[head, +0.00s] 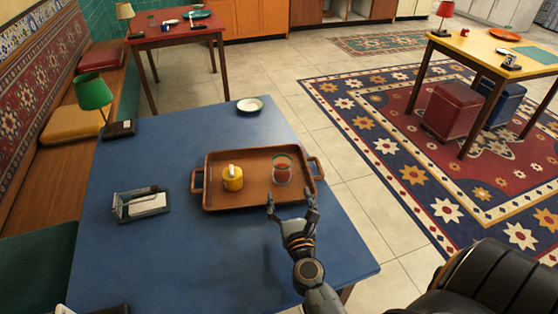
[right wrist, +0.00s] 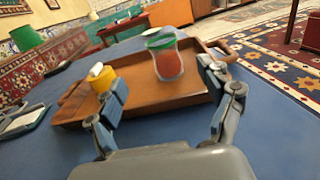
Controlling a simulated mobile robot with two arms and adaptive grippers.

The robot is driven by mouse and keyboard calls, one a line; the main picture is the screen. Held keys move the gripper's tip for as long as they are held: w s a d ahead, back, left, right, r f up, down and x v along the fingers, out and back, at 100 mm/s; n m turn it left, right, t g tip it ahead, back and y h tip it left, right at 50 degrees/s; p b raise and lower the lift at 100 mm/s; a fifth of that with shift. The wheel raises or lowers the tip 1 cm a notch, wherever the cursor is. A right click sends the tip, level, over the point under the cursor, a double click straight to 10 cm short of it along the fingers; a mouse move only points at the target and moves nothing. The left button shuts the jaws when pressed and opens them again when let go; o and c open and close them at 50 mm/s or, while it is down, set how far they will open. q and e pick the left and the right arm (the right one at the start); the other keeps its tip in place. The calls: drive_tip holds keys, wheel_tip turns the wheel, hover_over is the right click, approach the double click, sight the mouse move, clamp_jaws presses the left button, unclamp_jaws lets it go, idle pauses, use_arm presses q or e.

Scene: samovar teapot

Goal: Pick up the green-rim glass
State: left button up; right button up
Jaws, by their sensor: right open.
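The green-rim glass (head: 282,170) stands upright in the right half of the brown tray (head: 228,203) on the blue table. It has a green rim and red contents, and it also shows in the right wrist view (right wrist: 166,60). My right gripper (head: 292,203) is open and empty at the tray's near edge, just short of the glass. In the right wrist view its fingers (right wrist: 165,88) are spread wide, with the glass beyond them and between them. My left gripper is not in view.
A yellow pot (head: 233,178) with a pale top stands left of the glass in the tray. A napkin holder (head: 142,203) is at the left, a small plate (head: 250,105) at the back, and a green lamp (head: 95,95) at the back left. The table (head: 230,260) in front of the tray is clear.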

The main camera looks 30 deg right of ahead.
drive_tip(key=shift+r+p+x, duration=0.2)
drive_tip(key=shift+p+x, duration=0.1)
drive_tip(key=shift+x, duration=0.75)
approach(282, 160)
drive_tip(key=shift+w+d+r+p, duration=0.1)
drive_tip(key=shift+w+r+p, duration=0.25)
drive_tip(key=shift+w+r, duration=0.5)
drive_tip(key=shift+w+d+f, duration=0.15)
drive_tip(key=shift+w+f, duration=0.05)
drive_tip(key=shift+w, duration=0.15)
drive_tip(key=shift+w+d, duration=0.1)
drive_tip(key=shift+w, duration=0.1)
drive_tip(key=x, duration=0.4)
drive_tip(key=shift+w+d+r, duration=0.1)
drive_tip(key=shift+w+d, duration=0.2)
drive_tip(key=shift+w, duration=0.15)
drive_tip(key=shift+c, duration=0.4)
drive_tip(key=c, duration=1.1)
drive_tip(key=shift+c, duration=0.9)
use_arm(q)
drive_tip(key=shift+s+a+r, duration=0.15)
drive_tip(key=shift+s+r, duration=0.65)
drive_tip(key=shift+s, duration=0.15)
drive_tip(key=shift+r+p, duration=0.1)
drive_tip(key=shift+p, duration=0.2)
use_arm(e)
drive_tip(key=shift+r, duration=0.2)
